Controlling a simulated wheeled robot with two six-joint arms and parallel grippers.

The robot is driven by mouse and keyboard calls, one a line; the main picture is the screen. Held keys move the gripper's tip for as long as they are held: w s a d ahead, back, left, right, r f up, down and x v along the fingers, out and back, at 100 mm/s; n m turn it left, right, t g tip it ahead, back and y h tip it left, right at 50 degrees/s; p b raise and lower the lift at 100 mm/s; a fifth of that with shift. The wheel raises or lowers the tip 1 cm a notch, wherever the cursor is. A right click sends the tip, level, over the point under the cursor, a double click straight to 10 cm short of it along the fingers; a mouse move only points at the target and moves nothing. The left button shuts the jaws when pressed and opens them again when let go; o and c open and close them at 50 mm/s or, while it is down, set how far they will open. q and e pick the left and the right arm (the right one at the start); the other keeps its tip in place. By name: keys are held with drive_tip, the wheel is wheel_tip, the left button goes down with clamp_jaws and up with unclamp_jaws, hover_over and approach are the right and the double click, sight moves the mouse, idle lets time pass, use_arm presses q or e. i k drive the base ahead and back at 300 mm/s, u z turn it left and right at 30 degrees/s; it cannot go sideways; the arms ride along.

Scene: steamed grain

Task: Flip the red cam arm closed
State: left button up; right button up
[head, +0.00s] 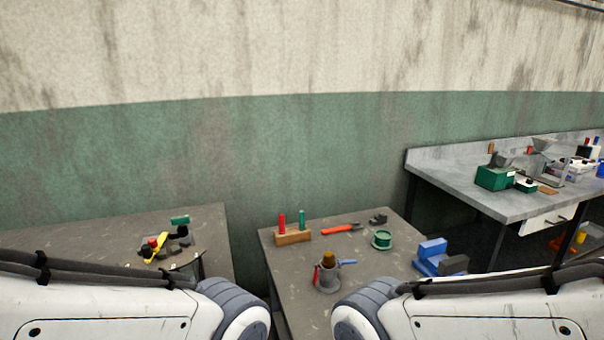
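A grey cylindrical fitting (327,282) stands on the middle table, low in the head view, between my two arms. A brown plug-like piece (328,259) sits in its top. A red arm (316,275) is on the fitting's left side and looks roughly upright, close to the body. A blue arm (348,262) sticks out from its right side. The fitting is small in view, so the exact angle of the red arm is hard to tell. Both my grippers are out of view; only white and grey arm links show along the bottom edge.
A left table (95,232) and a right bench (450,178) hold other items.

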sight(315, 278)
drive_tip(key=z, duration=0.05)
drive_tip(key=k, duration=1.1)
drive_tip(key=u, duration=0.9)
drive_tip(key=i, duration=1.25)
drive_tip(key=z, duration=0.85)
drive_tip(key=i, duration=0.45)
drive_tip(key=z, duration=0.6)
